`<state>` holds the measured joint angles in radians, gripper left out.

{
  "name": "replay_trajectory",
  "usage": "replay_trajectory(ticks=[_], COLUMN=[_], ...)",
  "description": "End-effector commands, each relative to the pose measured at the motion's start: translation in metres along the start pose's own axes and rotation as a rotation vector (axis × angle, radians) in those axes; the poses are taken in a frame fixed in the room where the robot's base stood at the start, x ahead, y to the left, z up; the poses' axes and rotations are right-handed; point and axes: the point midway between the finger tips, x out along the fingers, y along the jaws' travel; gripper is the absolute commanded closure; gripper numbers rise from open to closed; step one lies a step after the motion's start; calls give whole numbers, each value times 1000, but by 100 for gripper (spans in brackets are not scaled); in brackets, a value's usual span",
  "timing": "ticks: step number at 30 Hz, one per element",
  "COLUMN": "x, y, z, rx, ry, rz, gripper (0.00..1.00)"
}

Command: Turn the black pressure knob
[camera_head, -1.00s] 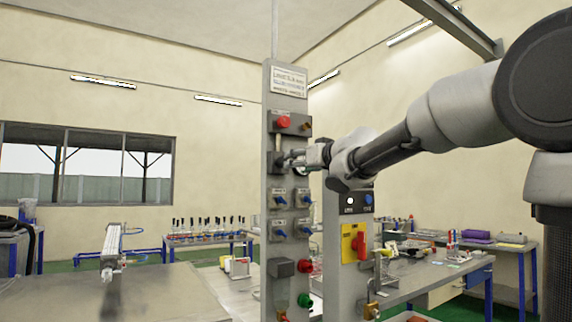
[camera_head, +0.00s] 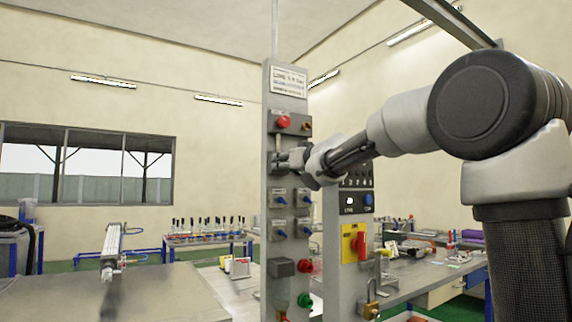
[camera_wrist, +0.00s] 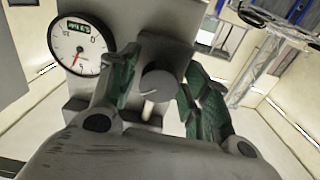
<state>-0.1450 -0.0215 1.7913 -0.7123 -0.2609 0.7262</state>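The pressure knob (camera_wrist: 157,84) is a round, dark grey knob on a grey block in the wrist view. It sits between the two green-padded fingers of my gripper (camera_wrist: 160,82). The fingers are spread, one on each side of the knob; I cannot tell whether either pad touches it. A round white pressure gauge (camera_wrist: 80,47) with a red needle and a small digital display is at upper left of the knob. In the head view my gripper (camera_head: 288,159) is close against the upper part of the grey control column (camera_head: 268,240), and it hides the knob there.
A red button (camera_head: 284,121) is just above my gripper on the column. Blue-handled valves (camera_head: 280,201) sit below it. A second post with a yellow plate and red switch (camera_head: 354,243) stands to the right, near my arm.

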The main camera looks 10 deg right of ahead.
Motion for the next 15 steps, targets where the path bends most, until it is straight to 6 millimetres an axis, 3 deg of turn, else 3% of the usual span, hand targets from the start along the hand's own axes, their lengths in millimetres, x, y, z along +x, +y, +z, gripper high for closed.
replay_trajectory(ticks=[1,5,15], x=[0,0,0], y=[0,0,0], z=[0,0,0], rx=[0,0,-47], ry=[0,0,0], rz=[0,0,0], gripper=[67,89,89])
